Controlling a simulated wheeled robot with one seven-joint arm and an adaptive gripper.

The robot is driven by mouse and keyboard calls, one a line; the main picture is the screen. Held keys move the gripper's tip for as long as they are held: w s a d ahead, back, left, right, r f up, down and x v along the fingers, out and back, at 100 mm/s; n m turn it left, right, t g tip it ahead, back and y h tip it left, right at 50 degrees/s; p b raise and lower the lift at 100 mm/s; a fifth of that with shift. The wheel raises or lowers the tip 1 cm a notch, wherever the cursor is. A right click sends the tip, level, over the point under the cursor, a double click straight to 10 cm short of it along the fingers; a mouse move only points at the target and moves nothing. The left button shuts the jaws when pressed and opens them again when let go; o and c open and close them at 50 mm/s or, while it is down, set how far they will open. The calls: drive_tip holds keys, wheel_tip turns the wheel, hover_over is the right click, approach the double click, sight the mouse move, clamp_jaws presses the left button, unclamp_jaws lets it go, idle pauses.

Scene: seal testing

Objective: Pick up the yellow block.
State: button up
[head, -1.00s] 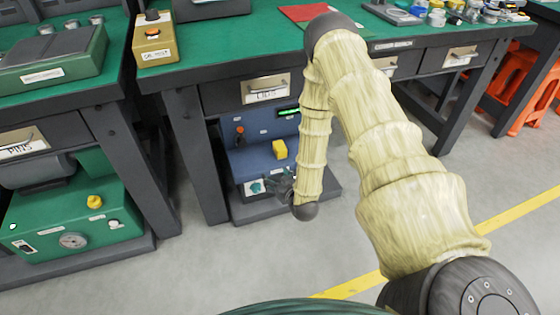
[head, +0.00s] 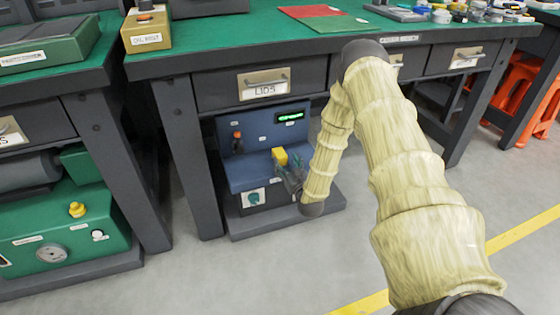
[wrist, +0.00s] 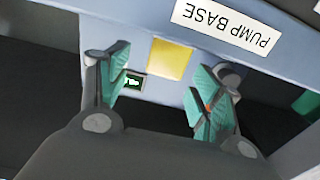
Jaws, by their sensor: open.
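The yellow block (head: 279,156) sits on the step of a blue unit under the bench in the head view. In the wrist view the block (wrist: 170,60) shows as a yellow square between and beyond my fingers. My gripper (head: 286,170) is right beside the block in the head view, partly overlapping its lower edge. In the wrist view my gripper (wrist: 160,88) is open, with one teal-padded finger on each side and nothing between them. I cannot tell whether a finger touches the block.
The blue unit (head: 249,171) has a red knob (head: 238,142) and a lit display (head: 290,117). A "PUMP BASE" label (wrist: 226,28) shows in the wrist view. The bench drawer (head: 220,90) overhangs the unit, and a bench leg (head: 187,150) stands left. Floor in front is clear.

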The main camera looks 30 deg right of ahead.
sight(277, 148)
drive_tip(key=shift+a+b+x, duration=0.15)
drive_tip(key=shift+b+x, duration=0.65)
drive_tip(key=shift+x, duration=0.45)
drive_tip(key=shift+a+b+x, duration=0.1)
drive_tip(key=shift+b+x, duration=0.7)
drive_tip(key=shift+x, duration=0.45)
drive_tip(key=shift+w+d+r, duration=0.15)
drive_tip(key=shift+w, duration=0.55)
drive_tip(key=c, duration=1.3)
drive_tip(key=shift+c, duration=0.2)
